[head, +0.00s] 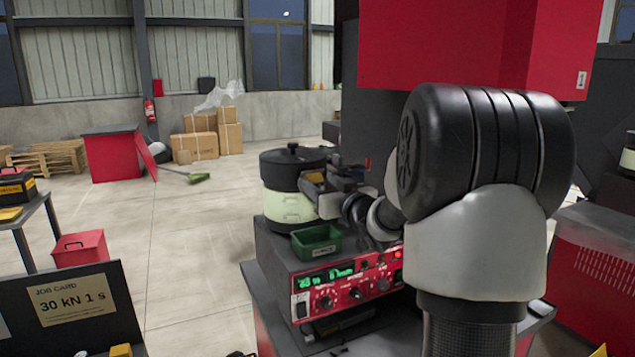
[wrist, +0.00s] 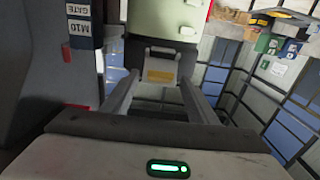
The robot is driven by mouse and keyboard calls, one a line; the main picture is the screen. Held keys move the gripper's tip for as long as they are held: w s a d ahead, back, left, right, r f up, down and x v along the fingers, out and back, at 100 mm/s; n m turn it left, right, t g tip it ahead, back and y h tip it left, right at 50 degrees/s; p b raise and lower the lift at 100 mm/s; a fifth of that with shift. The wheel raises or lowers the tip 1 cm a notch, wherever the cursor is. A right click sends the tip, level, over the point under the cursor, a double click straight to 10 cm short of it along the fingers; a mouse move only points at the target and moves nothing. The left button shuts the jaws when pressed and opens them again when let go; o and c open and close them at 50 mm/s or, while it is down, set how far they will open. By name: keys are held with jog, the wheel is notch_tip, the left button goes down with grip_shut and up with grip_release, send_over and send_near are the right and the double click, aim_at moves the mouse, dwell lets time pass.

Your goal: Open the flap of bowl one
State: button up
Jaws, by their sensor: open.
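The bowl feeder (head: 287,205) is a pale green drum with a black lid, on a dark control cabinet. A small grey flap with a yellow label (wrist: 160,73) shows in the wrist view, below the pale green wall (wrist: 165,20). I take it for the bowl's flap; it looks shut, though its angle is hard to judge. My gripper (head: 325,181) is beside the bowl's right side. In the wrist view my gripper (wrist: 160,90) is open, its fingers on either side of the flap. I cannot tell whether they touch it. My arm hides the area right of the bowl.
A green tray (head: 317,241) sits on the cabinet in front of the bowl. Below it is a red control panel (head: 345,285) with knobs and green displays. A "M10 GATE" label (wrist: 83,27) shows at upper left in the wrist view. Open floor lies to the left.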

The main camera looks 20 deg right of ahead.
jog(key=shift+w, duration=0.55)
jog(key=c, duration=1.1)
jog(key=shift+o, duration=0.2)
jog(key=f+t+b, duration=0.1)
jog(key=t+b, duration=0.1)
jog(key=b, duration=0.6)
jog(key=f+t+b, duration=0.1)
jog(key=t+b, duration=0.2)
jog(key=b, duration=0.4)
jog(key=s+f+t+b, duration=0.1)
jog(key=f+t+b, duration=0.1)
jog(key=b, duration=0.6)
jog(key=shift+f+b, duration=0.1)
jog(key=shift+b, duration=0.2)
jog(key=shift+t, duration=0.3)
